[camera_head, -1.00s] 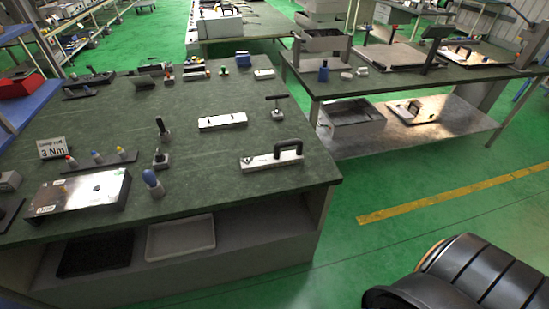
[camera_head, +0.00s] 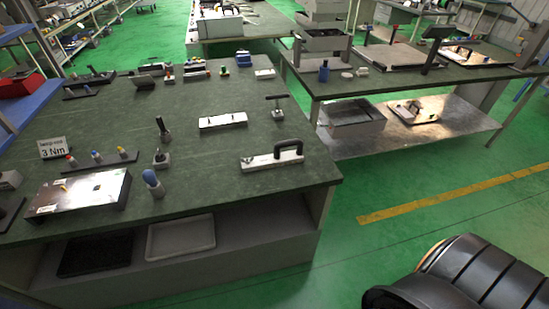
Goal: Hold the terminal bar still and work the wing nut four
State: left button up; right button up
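A pale bar with a black arched handle (camera_head: 274,157) lies near the right front edge of the green-topped bench. Behind it is a flat white bar (camera_head: 223,120) with small dark details. I cannot tell for sure which of them is the terminal bar. The wing nut is too small to pick out. A small T-handled piece on a block (camera_head: 277,106) stands near the bars. Neither of my grippers shows, and nothing is seen touching the bars.
A silver box (camera_head: 78,194) and a 3 Nm sign (camera_head: 53,149) are at the bench's left. A blue-capped piece (camera_head: 153,183) stands near the front edge. Two trays sit on the shelf below (camera_head: 181,237). A second bench (camera_head: 420,78) stands right.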

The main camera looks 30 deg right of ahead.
aim_at(248, 160)
jog(key=i+l+z, duration=0.45)
jog(key=i+l, duration=0.25)
jog(key=l, duration=0.15)
jog(key=k+l, duration=0.25)
